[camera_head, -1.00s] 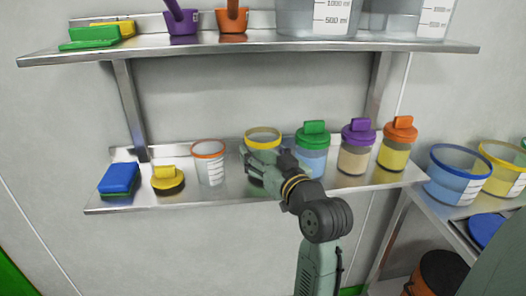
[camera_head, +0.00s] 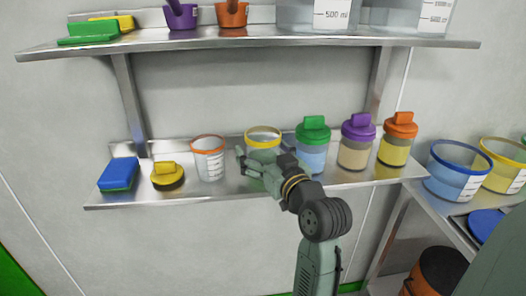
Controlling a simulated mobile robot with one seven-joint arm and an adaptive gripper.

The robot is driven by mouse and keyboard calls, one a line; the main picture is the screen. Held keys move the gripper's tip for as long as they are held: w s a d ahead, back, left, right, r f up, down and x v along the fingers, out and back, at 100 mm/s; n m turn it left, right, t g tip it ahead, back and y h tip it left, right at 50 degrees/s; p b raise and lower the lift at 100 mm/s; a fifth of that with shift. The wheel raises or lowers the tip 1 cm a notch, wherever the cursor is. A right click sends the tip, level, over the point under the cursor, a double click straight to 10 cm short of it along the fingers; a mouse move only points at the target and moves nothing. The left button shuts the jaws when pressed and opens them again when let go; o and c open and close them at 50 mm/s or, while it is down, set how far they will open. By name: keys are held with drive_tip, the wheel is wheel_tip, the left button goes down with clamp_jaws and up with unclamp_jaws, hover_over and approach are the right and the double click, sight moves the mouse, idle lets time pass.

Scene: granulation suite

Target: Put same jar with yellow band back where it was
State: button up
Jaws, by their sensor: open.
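The jar with the yellow band (camera_head: 263,137) is a clear container with a yellow rim, on the lower metal shelf (camera_head: 225,191). It stands between an orange-rimmed jar (camera_head: 209,158) on its left and a green-lidded jar (camera_head: 313,145) on its right. My gripper (camera_head: 246,165) is open in front of the yellow-banded jar's lower part and hides much of it. One finger shows at the jar's left side. I cannot tell whether the fingers touch the jar.
A purple-lidded jar (camera_head: 356,142) and an orange-lidded jar (camera_head: 397,139) stand further right. A blue sponge (camera_head: 119,174) and a yellow-handled brush (camera_head: 167,175) lie left. The upper shelf (camera_head: 250,38) overhangs. Blue-rimmed (camera_head: 457,172) and yellow-rimmed (camera_head: 505,166) tubs stand at the right.

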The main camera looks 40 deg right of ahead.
drive_tip(key=shift+r, duration=0.25)
drive_tip(key=b+v, duration=0.2)
drive_tip(key=v, duration=1)
drive_tip(key=shift+b, duration=0.3)
